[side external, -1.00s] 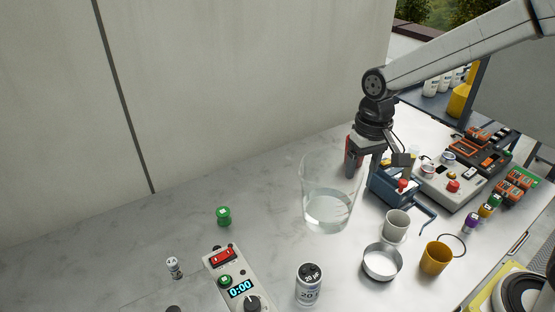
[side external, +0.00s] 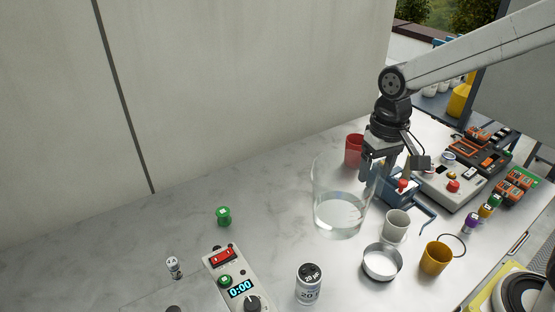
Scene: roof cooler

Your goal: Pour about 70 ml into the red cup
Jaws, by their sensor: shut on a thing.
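The red cup (side external: 354,150) stands on the counter near the wall, just left of and behind my gripper. My gripper (side external: 372,182) is shut on a clear glass beaker (side external: 328,180), gripping it at its right side. The beaker looks upright, with clear liquid (side external: 340,211) in its lower part. The beaker is in front of and below the red cup in the picture. I cannot tell whether its base touches the counter. My gripper hides part of the area right of the red cup.
A blue vise-like tool (side external: 402,190) sits right of the beaker. A white cup (side external: 396,225), a shallow metal dish (side external: 381,262) and an orange cup (side external: 435,258) stand in front. A capacitor can (side external: 309,284) and timer (side external: 238,283) are nearer. The counter's left is mostly clear.

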